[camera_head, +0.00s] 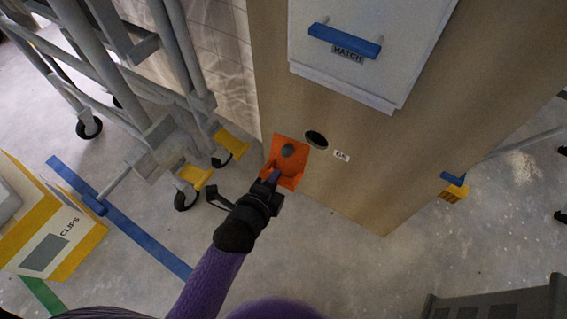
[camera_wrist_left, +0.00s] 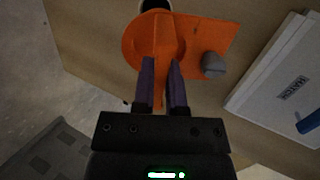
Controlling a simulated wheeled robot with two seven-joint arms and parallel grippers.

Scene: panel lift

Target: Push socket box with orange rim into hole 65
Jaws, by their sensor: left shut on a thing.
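My left gripper (camera_head: 274,178) is shut on an orange upright piece, its two purple fingers (camera_wrist_left: 161,84) pinching it in the wrist view. Around that grip is a round orange rim (camera_wrist_left: 134,44), which looks like the socket box's. A flat orange plate (camera_wrist_left: 212,35) with a grey knob (camera_wrist_left: 214,66) lies beside or behind it; I cannot tell whether they are one piece. In the head view this plate (camera_head: 296,140) is at the panel's lower left edge. Hole 65 (camera_head: 316,139) is dark and open, just right of the orange, with its label (camera_head: 341,155). My right gripper is not in view.
The tan panel (camera_head: 405,140) carries a white hatch (camera_head: 365,50) with a blue handle. A grey wheeled frame (camera_head: 165,125) stands at left, near my arm. A yellow-and-white clips box (camera_head: 55,235) is at far left. Floor below the panel is clear.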

